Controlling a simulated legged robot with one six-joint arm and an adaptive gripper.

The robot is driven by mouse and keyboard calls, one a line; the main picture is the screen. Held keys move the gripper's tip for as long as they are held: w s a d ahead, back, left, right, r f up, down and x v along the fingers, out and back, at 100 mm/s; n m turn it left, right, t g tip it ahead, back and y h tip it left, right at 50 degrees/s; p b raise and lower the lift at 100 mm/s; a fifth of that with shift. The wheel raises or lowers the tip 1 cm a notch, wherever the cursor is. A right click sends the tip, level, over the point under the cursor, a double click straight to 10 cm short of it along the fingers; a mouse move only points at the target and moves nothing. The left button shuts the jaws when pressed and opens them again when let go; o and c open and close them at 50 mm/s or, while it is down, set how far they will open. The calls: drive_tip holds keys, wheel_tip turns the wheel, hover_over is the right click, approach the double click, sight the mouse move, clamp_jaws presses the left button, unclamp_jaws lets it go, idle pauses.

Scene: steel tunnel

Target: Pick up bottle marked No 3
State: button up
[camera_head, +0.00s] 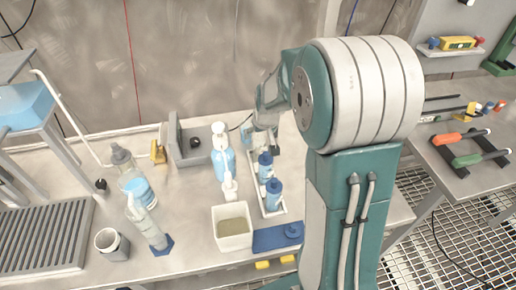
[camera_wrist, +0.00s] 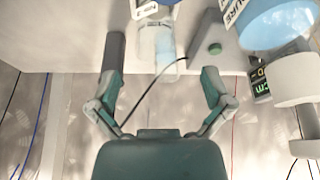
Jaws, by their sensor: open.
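Blue-capped bottles (camera_head: 273,195) and (camera_head: 265,166) stand in a narrow white rack (camera_head: 268,211) on the bench. No number is readable on them, so I cannot tell which is No 3. My gripper (camera_head: 265,125) is above the bench at the far end of this rack, partly hidden by my arm. In the wrist view my gripper (camera_wrist: 163,65) has its two fingers spread wide. A clear, pale container (camera_wrist: 163,48) shows between and beyond the fingers, its top cut off by the frame. I cannot tell whether it is bottle No 3.
A blue and white squeeze bottle (camera_head: 223,160), a white tub (camera_head: 233,240) and clear bottles (camera_head: 137,185) stand left of the rack. A grey device (camera_head: 188,150) stands behind. A green-buttoned box (camera_wrist: 222,50) is close to the right finger. Screwdrivers (camera_head: 460,137) lie far right.

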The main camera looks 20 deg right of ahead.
sight(258, 140)
drive_tip(key=x, duration=0.6)
drive_tip(key=shift+w+d+f, duration=0.2)
drive_tip(key=shift+w, duration=0.05)
drive_tip(key=c, duration=1.3)
